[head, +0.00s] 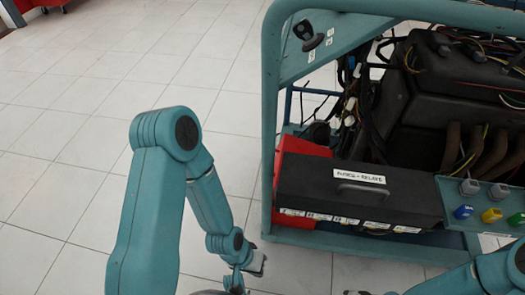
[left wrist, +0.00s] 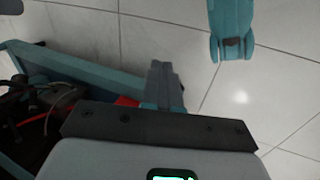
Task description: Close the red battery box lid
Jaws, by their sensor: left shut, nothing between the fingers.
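The red battery box (head: 281,217) is at the left end of the engine trainer, mostly hidden by the black fuse-and-relay box (head: 385,200). A red panel (head: 300,148), seemingly its lid, stands up behind the black box; its exact angle is unclear. In the left wrist view only a small red patch (left wrist: 126,101) shows beside the fingers. My left gripper (head: 256,263) is shut and empty, over the floor in front and left of the trainer, apart from the red box. It also shows in the left wrist view (left wrist: 166,72). My right gripper (head: 358,292) is nearly all cut off at the bottom edge.
The trainer's teal frame (head: 269,110) rises left of the red box. Cables and a dark engine (head: 455,105) fill the trainer behind. Coloured connectors (head: 491,215) stand at right. The tiled floor (head: 75,125) at left is clear.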

